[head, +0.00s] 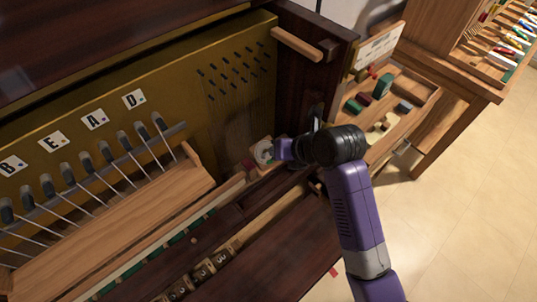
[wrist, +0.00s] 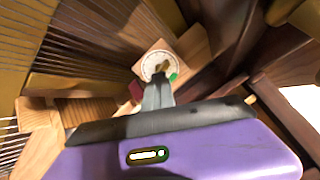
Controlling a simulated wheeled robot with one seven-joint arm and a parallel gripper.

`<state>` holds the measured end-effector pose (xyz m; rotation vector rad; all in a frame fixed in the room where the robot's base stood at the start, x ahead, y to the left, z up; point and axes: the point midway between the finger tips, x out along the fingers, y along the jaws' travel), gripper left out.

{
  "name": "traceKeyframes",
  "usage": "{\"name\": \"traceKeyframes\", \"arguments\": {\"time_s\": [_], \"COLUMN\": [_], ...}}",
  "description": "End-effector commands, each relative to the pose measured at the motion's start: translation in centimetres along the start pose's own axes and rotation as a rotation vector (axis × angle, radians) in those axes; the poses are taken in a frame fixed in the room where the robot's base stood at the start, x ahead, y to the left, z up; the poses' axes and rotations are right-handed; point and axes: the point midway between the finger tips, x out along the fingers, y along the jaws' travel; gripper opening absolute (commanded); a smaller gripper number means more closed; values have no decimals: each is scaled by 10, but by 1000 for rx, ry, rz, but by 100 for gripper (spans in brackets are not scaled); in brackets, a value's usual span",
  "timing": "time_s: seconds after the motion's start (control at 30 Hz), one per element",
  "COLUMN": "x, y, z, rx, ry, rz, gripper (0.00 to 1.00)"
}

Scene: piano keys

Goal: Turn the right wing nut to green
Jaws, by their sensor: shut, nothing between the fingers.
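The right wing nut (wrist: 161,67) is a small brass-coloured piece on a round white dial (wrist: 149,62) with a green mark (wrist: 173,77) at its lower right edge. The dial is on a wooden block inside the piano, and it also shows in the head view (head: 263,152) as a pale disc. My gripper (wrist: 157,82) is shut and empty, with its fingertips close to the wing nut and over the lower part of the dial. I cannot tell whether the fingertips touch the nut. In the head view my gripper (head: 277,150) is just right of the dial, its fingertips small and unclear.
A dark red block (wrist: 136,91) is left of the dial. The piano's dark side wall (head: 310,60) stands behind my arm. Hammers (head: 125,140) line the left. A wooden tray with coloured blocks (head: 382,87) is at the upper right.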

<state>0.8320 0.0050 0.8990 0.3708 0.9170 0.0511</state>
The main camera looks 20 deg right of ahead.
Motion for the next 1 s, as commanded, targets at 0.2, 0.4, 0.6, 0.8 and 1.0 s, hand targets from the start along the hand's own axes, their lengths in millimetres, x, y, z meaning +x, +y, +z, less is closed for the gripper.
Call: {"name": "traceKeyframes", "arguments": {"time_s": [0.2, 0.4, 0.6, 0.8, 1.0], "x": [3, 3, 3, 4, 4], "y": [-2, -1, 0, 2, 2], "z": [-2, -2, 0, 1, 2], "rx": [-34, -60, -70, -82, -95], "ry": [-1, -2, -3, -2, -2], "rz": [0, 0, 5, 8, 10], "gripper": [0, 0, 0, 0, 0]}}
